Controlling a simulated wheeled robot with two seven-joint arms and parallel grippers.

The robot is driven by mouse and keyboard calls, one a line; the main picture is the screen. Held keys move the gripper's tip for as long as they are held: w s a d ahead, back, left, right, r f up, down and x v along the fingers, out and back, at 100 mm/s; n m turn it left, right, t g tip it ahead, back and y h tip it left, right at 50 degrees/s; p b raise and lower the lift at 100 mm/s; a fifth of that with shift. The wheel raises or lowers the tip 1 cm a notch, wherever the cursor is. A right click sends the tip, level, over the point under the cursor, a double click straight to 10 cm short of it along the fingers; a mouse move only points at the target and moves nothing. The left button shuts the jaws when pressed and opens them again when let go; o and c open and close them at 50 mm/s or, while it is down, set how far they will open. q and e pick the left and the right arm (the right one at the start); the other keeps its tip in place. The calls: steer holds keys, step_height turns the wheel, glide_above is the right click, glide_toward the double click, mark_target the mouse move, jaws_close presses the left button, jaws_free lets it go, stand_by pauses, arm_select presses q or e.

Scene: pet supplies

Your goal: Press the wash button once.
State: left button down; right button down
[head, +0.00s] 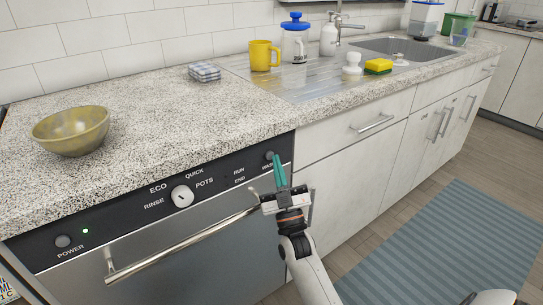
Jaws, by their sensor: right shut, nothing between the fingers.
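The wash button (269,155) is a small round grey knob at the right end of the dishwasher's black control panel (125,219), below the counter edge. Its label reads as "WASH" and is partly hidden by my right gripper. My right gripper (276,158), with teal fingers, is shut and empty. Its fingertips point up right beside the button; I cannot tell whether they touch it. My left gripper is not in view.
The panel also has a dial (182,195), a power button (63,241) and a lit green light (85,231). The door handle (184,245) sticks out below.

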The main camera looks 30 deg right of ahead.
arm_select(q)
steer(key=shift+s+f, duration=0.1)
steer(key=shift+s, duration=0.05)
arm_select(e)
steer(key=shift+w+a+r, duration=0.1)
steer(key=shift+w+a, duration=0.1)
steer(key=shift+w, duration=0.35)
stand_by(0.8)
arm_select(q)
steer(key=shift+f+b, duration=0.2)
steer(key=shift+b, duration=0.15)
arm_select(e)
steer(key=shift+s+a+f, duration=0.1)
steer(key=shift+s+f, duration=0.1)
steer(key=shift+f, duration=0.3)
steer(key=shift+s+a+f, duration=0.1)
steer(key=shift+s+f, duration=0.05)
steer(key=shift+f, duration=0.3)
arm_select(q)
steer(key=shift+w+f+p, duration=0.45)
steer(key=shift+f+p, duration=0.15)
steer(key=shift+p, duration=0.05)
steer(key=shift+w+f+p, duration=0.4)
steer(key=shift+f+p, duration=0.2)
arm_select(e)
steer(key=shift+s+d+r, duration=0.1)
steer(key=shift+s+d, duration=0.15)
steer(key=shift+s, duration=0.9)
steer(key=shift+s+d, duration=0.25)
steer(key=shift+s, duration=0.9)
